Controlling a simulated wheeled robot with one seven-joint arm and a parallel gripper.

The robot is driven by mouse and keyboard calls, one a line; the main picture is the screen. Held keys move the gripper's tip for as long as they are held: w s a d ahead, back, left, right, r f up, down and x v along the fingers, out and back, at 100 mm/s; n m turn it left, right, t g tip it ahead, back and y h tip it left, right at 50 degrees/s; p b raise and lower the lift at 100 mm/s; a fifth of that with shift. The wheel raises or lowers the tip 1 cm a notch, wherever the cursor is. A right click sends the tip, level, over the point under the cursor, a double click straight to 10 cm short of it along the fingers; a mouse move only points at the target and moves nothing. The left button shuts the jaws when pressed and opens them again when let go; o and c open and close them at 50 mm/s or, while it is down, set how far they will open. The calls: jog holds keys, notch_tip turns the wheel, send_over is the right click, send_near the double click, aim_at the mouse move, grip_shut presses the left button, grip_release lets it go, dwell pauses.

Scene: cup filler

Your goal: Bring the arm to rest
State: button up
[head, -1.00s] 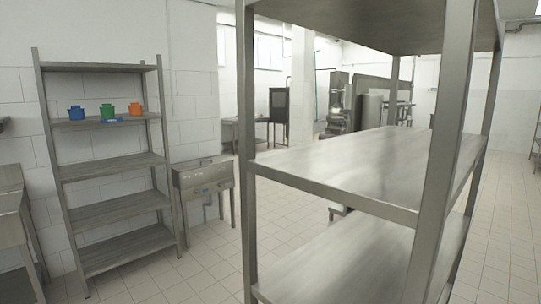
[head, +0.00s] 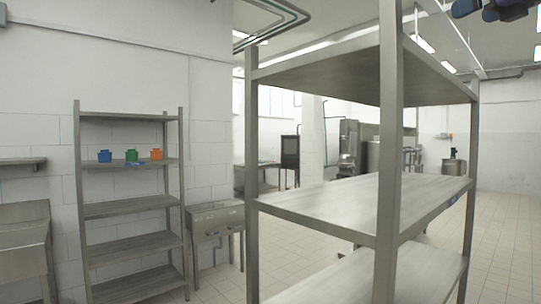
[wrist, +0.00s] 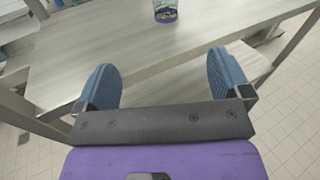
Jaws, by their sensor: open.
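My gripper (wrist: 163,80) shows in the wrist view with its two blue finger pads wide apart and nothing between them. Beyond the pads lies a pale shelf surface (wrist: 150,45). A cup-like thing (wrist: 165,10) with a purple and green look stands on that surface at the top edge of the wrist view, partly cut off and apart from the fingers. In the head view only a dark blue part of my arm shows at the top right corner, and the fingers cannot be made out there.
A large metal rack (head: 388,150) stands close on the right with bare shelves. A smaller rack (head: 130,207) at the left wall holds a blue pot (head: 104,156), a green pot (head: 131,155) and an orange pot (head: 156,154). A metal sink unit (head: 215,222) stands beside it. Tiled floor (head: 508,215) is clear at right.

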jog(key=s+a+f+n+g, duration=0.25)
jog(key=a+f+n, duration=0.2)
jog(key=f, duration=0.35)
jog(key=s+a+f+n+g, duration=0.2)
jog(key=s+a+f+n, duration=0.15)
jog(key=f+n, duration=0.4)
jog(key=s+a+f+n+g, duration=0.25)
jog(key=a+f+n, duration=0.2)
jog(key=f, duration=0.55)
jog(key=s+a+f+n+g+h, duration=0.1)
jog(key=s+f+n, duration=0.3)
jog(key=f, duration=0.3)
jog(key=s+a+f+n+g+h, duration=0.1)
jog(key=s+a+f+n+g, duration=0.1)
jog(key=s+f+n, duration=0.2)
jog(key=s+a+f+n+g+h, duration=0.1)
jog(key=s+f+n, duration=0.4)
jog(key=f, duration=0.5)
jog(key=shift+a+f+n+g, duration=0.3)
jog(key=shift+f+n+g, duration=0.1)
jog(key=shift+n, duration=0.75)
